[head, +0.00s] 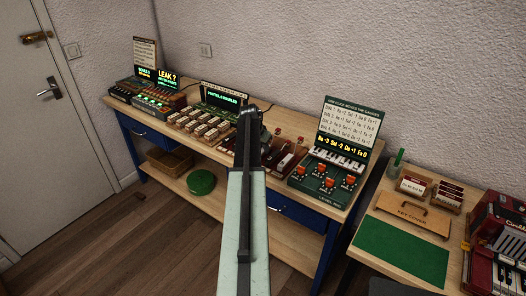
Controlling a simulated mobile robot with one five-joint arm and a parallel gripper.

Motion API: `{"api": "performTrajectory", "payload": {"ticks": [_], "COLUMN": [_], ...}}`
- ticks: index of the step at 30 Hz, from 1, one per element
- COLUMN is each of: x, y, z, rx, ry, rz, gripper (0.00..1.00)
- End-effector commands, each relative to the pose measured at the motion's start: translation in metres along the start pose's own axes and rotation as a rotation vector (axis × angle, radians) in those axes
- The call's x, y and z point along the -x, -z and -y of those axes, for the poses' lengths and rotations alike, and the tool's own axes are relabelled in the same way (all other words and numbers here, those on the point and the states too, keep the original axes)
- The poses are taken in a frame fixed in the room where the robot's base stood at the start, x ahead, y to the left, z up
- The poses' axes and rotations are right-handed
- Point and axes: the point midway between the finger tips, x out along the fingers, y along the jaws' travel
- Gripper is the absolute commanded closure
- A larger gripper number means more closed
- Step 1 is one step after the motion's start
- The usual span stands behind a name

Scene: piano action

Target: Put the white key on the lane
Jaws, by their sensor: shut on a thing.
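My arm reaches up the middle of the head view, over the workbench. My gripper (265,138) is mostly hidden behind the arm's dark upper link; only a dark part shows at its right side. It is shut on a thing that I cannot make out. Just to the right, a dark red wooden rack (299,150) stands on the bench, with small reddish parts on top. A pale strip (284,161) like a white key shows at this rack, partly near the arm. I cannot tell whether it touches my gripper. The lane cannot be told apart clearly at this size.
To the right on the workbench (349,208) is a green console (325,184) with orange-red knobs, a small keyboard and a lit sign. To the left are several pale blocks (202,126) and lit boxes. A side table (375,210) holds a green mat (402,252) and a red accordion (497,240).

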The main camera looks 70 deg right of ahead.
Motion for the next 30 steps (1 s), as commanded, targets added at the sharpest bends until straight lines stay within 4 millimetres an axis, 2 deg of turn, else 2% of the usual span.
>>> {"api": "performTrajectory", "payload": {"ticks": [4, 5, 7, 20, 26, 30], "x": [-0.004, -0.003, -0.002, 0.004, 0.035, 0.069], "y": [-0.002, -0.002, -0.001, 0.001, 0.002, 0.003], "z": [0.000, 0.000, 0.000, 0.001, 0.001, 0.000], "rx": [0.000, 0.000, 0.001, 0.001, 0.002, 0.002], "ry": [0.000, 0.000, 0.000, 0.001, 0.001, 0.001], "rz": [0.000, 0.000, 0.000, 0.000, 0.000, 0.000], "gripper": [1.00, 0.75, 0.56, 0.56, 0.56, 0.56]}}
